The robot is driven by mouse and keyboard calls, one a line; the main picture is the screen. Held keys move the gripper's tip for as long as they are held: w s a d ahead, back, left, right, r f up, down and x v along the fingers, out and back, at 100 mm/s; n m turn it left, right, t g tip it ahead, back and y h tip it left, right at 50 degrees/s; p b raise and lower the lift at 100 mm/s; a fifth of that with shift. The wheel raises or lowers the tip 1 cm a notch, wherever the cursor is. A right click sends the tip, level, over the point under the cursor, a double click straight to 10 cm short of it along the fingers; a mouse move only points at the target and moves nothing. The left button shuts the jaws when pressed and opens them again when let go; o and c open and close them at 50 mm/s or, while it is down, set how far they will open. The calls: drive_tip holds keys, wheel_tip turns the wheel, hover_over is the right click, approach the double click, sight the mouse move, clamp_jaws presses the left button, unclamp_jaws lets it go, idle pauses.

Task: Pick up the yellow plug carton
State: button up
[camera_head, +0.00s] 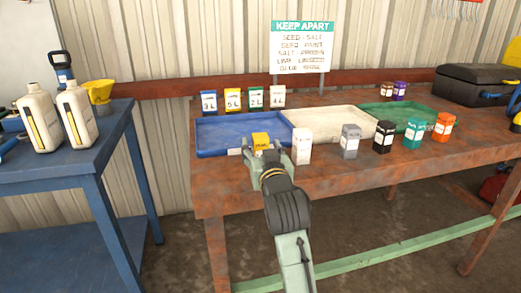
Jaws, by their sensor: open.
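The yellow plug carton (260,139) shows just beyond the tip of my gripper, by the front right part of the blue tray (215,122). Its top and upper front face are visible, with a small, hard-to-read label. The gripper hides its lower part, so I cannot tell what its base rests on. My gripper (261,153) is open and reaches in from the front edge of the table. Its fingers are at or right in front of the carton; contact cannot be made out.
A white carton (302,146) stands close to the gripper's right. Grey (350,142), black (383,137), teal (414,134) and orange (443,127) cartons continue rightward. Cream (330,112) and green (375,108) trays lie behind. A blue bench (60,125) with two jugs stands left.

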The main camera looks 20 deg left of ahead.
drive_tip(key=shift+x, duration=1.15)
drive_tip(key=shift+c, duration=0.6)
drive_tip(key=c, duration=1.1)
drive_tip(key=shift+r, duration=0.1)
drive_tip(key=shift+c, duration=0.2)
